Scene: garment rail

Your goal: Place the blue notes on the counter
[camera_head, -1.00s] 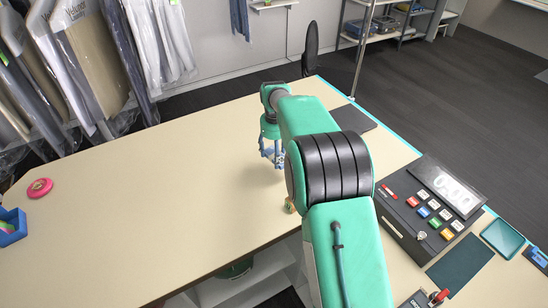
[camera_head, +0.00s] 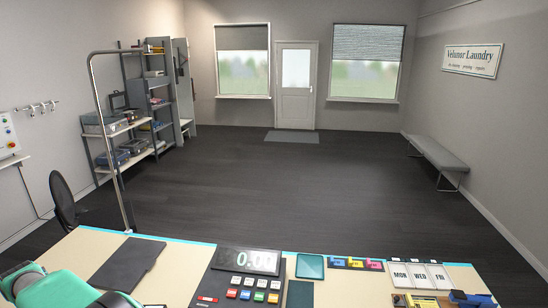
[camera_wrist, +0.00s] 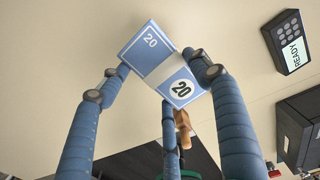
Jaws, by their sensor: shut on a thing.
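The blue notes (camera_wrist: 140,45) are a bundle marked 20 with a pale band round it. In the wrist view they sit between the fingertips of my gripper (camera_wrist: 155,72), which is shut on them. The blue fingers press on both sides of the bundle. The beige counter (camera_wrist: 225,25) is behind the notes in the wrist view; the height of the notes above it is hard to tell. The counter (camera_head: 182,268) also runs along the bottom of the head view. There only part of my green arm shows at the lower left; the gripper and notes are out of that view.
On the counter are a dark mat (camera_head: 128,262), a cash register (camera_head: 240,278), a teal tray (camera_head: 310,267) and day-marked cards (camera_head: 420,275). A card terminal reading READY (camera_wrist: 286,42) and a small brown object (camera_wrist: 183,128) show in the wrist view. Bare counter lies around the terminal.

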